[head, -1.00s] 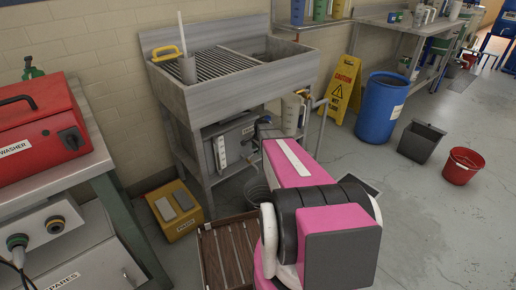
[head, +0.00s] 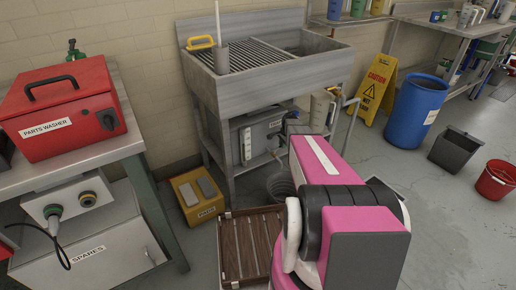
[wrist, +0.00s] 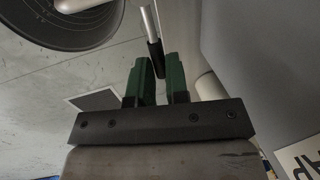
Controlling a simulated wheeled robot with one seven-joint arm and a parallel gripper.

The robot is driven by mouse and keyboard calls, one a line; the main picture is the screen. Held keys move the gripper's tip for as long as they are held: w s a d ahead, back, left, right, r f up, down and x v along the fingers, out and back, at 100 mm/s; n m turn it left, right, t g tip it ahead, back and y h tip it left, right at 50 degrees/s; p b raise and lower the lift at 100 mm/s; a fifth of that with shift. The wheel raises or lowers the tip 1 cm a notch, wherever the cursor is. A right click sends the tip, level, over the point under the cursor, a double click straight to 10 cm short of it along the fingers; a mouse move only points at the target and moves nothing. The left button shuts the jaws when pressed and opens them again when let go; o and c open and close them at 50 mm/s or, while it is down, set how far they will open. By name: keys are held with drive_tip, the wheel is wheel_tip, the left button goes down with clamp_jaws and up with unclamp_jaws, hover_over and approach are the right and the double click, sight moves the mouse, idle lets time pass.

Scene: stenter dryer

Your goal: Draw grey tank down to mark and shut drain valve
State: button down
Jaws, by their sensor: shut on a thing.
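The grey tank (head: 262,134) stands under the sink, with a pale upright gauge strip (head: 246,145) on its front. Its mark and liquid level are too small to read. The tank's grey side also seems to fill the right of the wrist view (wrist: 262,65). In the wrist view my gripper (wrist: 160,76) has green fingers around the black grip of a silver lever (wrist: 154,50), seemingly the drain valve's handle. It is shut on that grip. My arm hides the gripper in the head view. The valve body is not clear.
A grey bucket (head: 279,188) stands on the floor below the tank, and a dark round tub shows in the wrist view (wrist: 62,28). A red parts washer (head: 62,108) is left.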

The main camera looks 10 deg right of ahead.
idle(0.5)
drive_tip(key=shift+s+d+m+h, duration=0.15)
drive_tip(key=shift+s+m, duration=0.2)
drive_tip(key=shift+m, duration=0.35)
drive_tip(key=shift+s+a+m+h, duration=0.1)
drive_tip(key=shift+s+m, duration=0.3)
drive_tip(key=shift+m, duration=0.3)
drive_tip(key=shift+s+d+m+h, duration=0.15)
drive_tip(key=shift+s+m, duration=0.2)
drive_tip(key=shift+m, duration=0.35)
drive_tip(key=shift+a, duration=0.1)
drive_tip(key=m, duration=0.1)
drive_tip(key=s+m, duration=0.2)
drive_tip(key=m, duration=0.1)
drive_tip(key=shift+a+h, duration=0.25)
drive_tip(key=shift+h, duration=0.15)
drive_tip(key=shift+s, duration=0.1)
